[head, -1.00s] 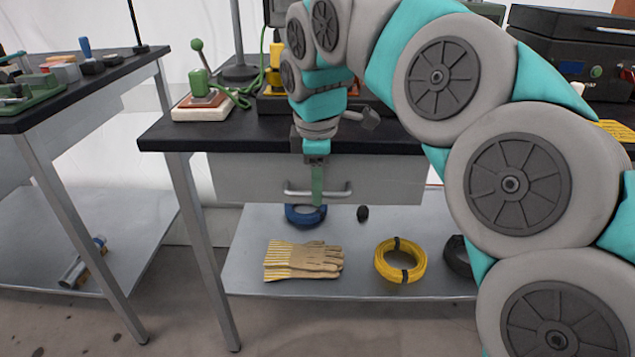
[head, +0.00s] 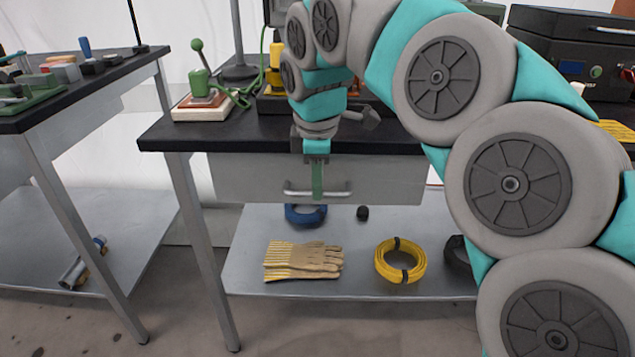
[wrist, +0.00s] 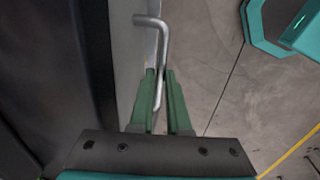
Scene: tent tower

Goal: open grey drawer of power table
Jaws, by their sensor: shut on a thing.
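The grey drawer (head: 245,178) sits under the black top of the power table (head: 230,138). Its front looks flush with the frame, so it appears closed. A silver bar handle (head: 338,190) runs across the front. My gripper (head: 317,192) points down at the drawer front, and its green fingers are at the handle. In the wrist view the handle (wrist: 162,50) runs down between the two green fingers of my gripper (wrist: 164,100). The fingers are shut on the bar. The part of the handle deep between the fingers is partly hidden.
A lower shelf holds gloves (head: 300,258), a yellow coil (head: 400,262) and a blue coil (head: 304,216). A green lever device (head: 200,88) stands on the tabletop. Another table (head: 80,75) is at the left. The floor in front is clear.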

